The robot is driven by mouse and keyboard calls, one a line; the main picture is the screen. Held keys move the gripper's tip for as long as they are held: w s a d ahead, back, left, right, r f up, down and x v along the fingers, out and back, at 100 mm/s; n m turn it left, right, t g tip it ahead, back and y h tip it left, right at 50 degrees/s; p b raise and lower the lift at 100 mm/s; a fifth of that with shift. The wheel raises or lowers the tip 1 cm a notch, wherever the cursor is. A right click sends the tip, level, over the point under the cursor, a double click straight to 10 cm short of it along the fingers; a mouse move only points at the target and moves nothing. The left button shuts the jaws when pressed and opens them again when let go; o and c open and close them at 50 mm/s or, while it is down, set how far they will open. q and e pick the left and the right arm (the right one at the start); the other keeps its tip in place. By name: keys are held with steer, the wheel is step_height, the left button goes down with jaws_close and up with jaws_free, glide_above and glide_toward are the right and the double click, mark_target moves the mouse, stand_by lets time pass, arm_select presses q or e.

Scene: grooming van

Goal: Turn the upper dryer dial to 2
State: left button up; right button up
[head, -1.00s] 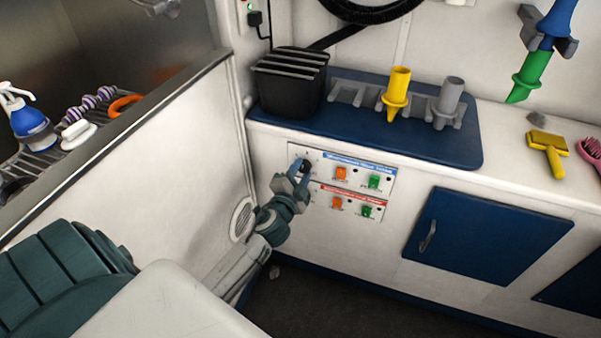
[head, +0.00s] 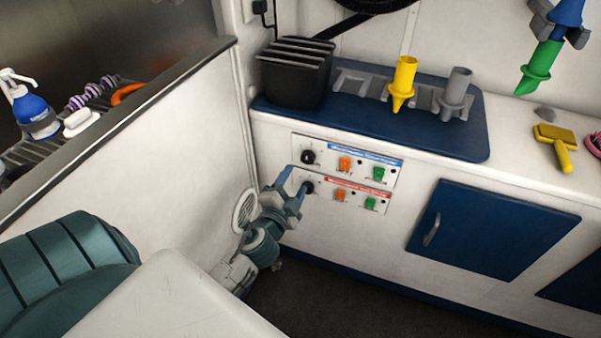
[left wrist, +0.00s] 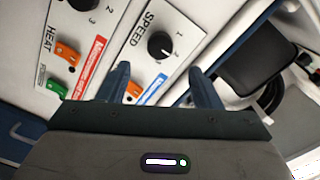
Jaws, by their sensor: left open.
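The upper dryer panel has a blue label strip (head: 364,158) and a black round dial (head: 308,157). In the left wrist view this dial (left wrist: 160,45) sits under the word SPEED, with numerals beside it. Its small white mark points to the lower right, seemingly toward the 2, but it is too small to be sure. My left gripper (head: 294,182) is open and empty, just below and left of the upper dial, apart from it. In the left wrist view the dial lies beyond the gap between the fingertips (left wrist: 158,72).
The lower panel has a red label strip (head: 358,187) and its own dial (head: 307,187), close to my left fingers. Orange (head: 344,164) and green (head: 378,174) switches sit right of the upper dial. A partition wall (head: 110,165) stands close on the left.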

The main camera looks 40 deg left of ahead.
arm_select(q)
steer(key=shift+v, duration=1.55)
arm_select(e)
steer(key=shift+w+a+f+t, duration=0.1)
steer(key=shift+w+a+t, duration=0.05)
steer(key=shift+t, duration=0.15)
